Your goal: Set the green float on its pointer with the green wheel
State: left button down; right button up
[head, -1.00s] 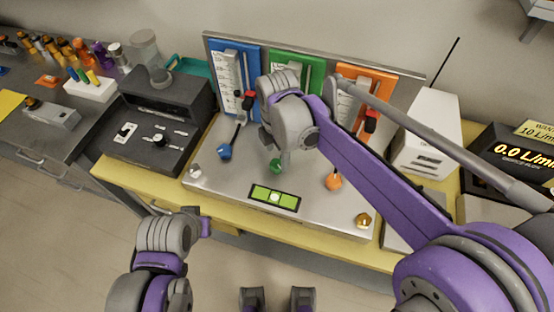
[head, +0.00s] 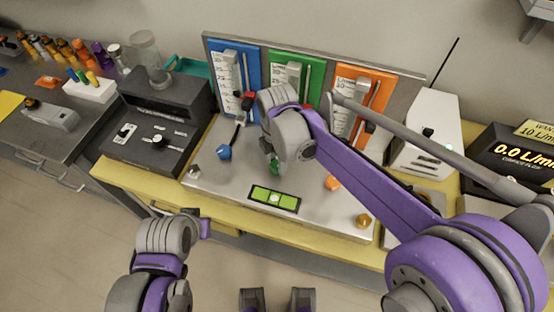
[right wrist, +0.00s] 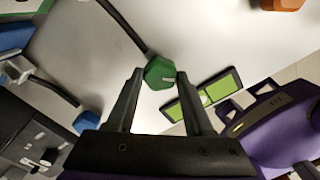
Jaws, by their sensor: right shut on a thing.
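The green wheel (right wrist: 158,72) sits between the fingertips of my right gripper (right wrist: 157,76), which is shut on it. In the head view the right gripper (head: 280,160) hangs over the metal base, and only a little of the green wheel (head: 274,167) shows under it. The green panel (head: 316,78) stands upright behind, with a white scale and tube (head: 291,74). My right arm hides its lower part. The green float and its pointer cannot be made out. My left gripper (head: 205,228) is low at the left, away from the panel, and its jaws are unclear.
The blue wheel (head: 224,152) and orange wheel (head: 332,183) flank the green one. A green level (head: 275,198) lies in front on the metal base, and a brass knob (head: 362,221) is at its front right corner. A dark box (head: 160,130) stands left, a white box (head: 425,150) right.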

grip_shut()
jog(key=shift+m, duration=0.4)
jog(key=m, duration=0.2)
jog(key=shift+m, duration=0.4)
jog(key=m, duration=0.8)
jog(key=shift+m, duration=1.9)
